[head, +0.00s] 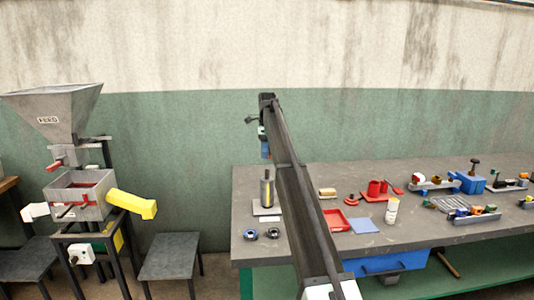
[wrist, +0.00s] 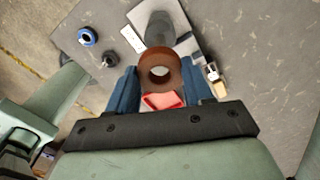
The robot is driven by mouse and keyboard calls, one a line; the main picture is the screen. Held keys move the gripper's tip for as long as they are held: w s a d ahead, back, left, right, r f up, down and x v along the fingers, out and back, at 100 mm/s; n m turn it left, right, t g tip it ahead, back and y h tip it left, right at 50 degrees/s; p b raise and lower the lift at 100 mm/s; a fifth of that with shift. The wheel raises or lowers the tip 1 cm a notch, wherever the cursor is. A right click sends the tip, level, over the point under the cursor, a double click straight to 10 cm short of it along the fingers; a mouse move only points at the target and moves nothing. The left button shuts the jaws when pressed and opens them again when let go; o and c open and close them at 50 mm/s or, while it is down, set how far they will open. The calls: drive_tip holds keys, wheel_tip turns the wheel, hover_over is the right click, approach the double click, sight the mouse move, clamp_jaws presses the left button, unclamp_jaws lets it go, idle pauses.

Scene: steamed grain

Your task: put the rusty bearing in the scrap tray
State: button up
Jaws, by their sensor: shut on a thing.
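The rusty bearing (wrist: 146,70) is a brown ring, held between the two blue fingers of my gripper (wrist: 160,76) in the wrist view. Its hole faces the camera. In the head view my gripper (head: 265,148) is raised above the back left of the bench, beside my dark arm; the bearing cannot be made out there. A shallow red tray (head: 328,226), likely the scrap tray, lies on the bench right of my arm. A red patch (wrist: 165,99) shows below the ring in the wrist view, partly hidden by the bearing.
A grey post on a plate (head: 266,190) stands below my gripper, with a white label (head: 270,219). Two bearings (head: 250,234) lie at the front left. A blue mat (head: 364,226), a white can (head: 391,211) and red holders (head: 376,190) stand right of the tray.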

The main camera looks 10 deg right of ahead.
drive_tip(key=shift+d, duration=0.1)
drive_tip(key=d+f+m, duration=0.1)
drive_tip(key=d+f, duration=0.1)
drive_tip(key=d, duration=0.7)
hover_over(330, 223)
drive_tip(key=shift+f, duration=6.4)
drive_tip(key=shift+n, duration=0.5)
drive_tip(key=shift+w+f, duration=0.1)
drive_tip(key=shift+f, duration=4.7)
drive_tip(key=shift+f, duration=0.15)
